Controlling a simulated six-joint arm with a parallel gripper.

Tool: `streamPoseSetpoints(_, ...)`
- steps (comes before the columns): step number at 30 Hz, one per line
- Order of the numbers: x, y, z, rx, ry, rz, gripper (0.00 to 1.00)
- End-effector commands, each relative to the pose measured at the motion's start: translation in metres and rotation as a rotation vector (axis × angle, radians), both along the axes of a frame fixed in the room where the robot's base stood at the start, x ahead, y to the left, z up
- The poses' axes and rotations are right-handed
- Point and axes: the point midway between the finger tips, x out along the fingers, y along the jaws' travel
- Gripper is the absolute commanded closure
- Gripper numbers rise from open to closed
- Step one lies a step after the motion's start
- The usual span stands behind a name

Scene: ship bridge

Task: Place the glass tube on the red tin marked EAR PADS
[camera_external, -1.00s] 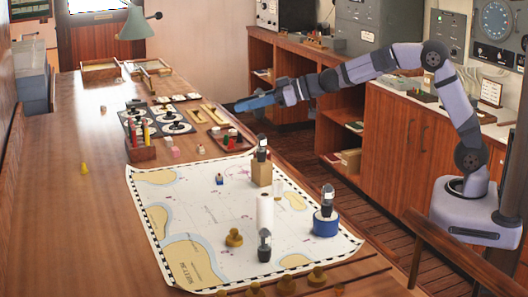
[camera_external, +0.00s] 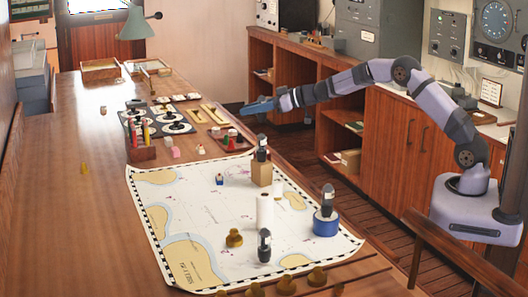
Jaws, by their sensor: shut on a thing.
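My gripper (camera_external: 246,107) is at the end of the outstretched arm, above the far right edge of the wooden table. Its blue fingers point left and are shut, though what is between them is too small to make out. I cannot pick out the glass tube with certainty. A shallow red container (camera_external: 247,141) with small items stands on the table below my gripper, near the right edge. No EAR PADS marking is readable, so I cannot tell which thing is the red tin.
A chart (camera_external: 185,222) covers the near table. On it stand a white cylinder (camera_external: 264,212), a blue tin (camera_external: 325,227) with a dark object on top, and a wooden block (camera_external: 262,175) bearing another. A pen holder (camera_external: 142,153) stands left. The left table side is mostly clear.

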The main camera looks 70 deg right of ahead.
Motion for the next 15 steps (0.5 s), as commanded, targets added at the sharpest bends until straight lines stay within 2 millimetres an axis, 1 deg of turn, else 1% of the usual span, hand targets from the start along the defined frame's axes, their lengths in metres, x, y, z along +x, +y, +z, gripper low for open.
streamPoseSetpoints(5, 0.000, 0.000, -0.005, -0.001, -0.001, 0.000, 0.97)
streamPoseSetpoints(8, 0.000, 0.000, -0.011, -0.001, 0.001, 0.000, 0.97)
streamPoseSetpoints(15, 0.000, 0.000, -0.047, 0.001, 0.003, 0.001, 0.97)
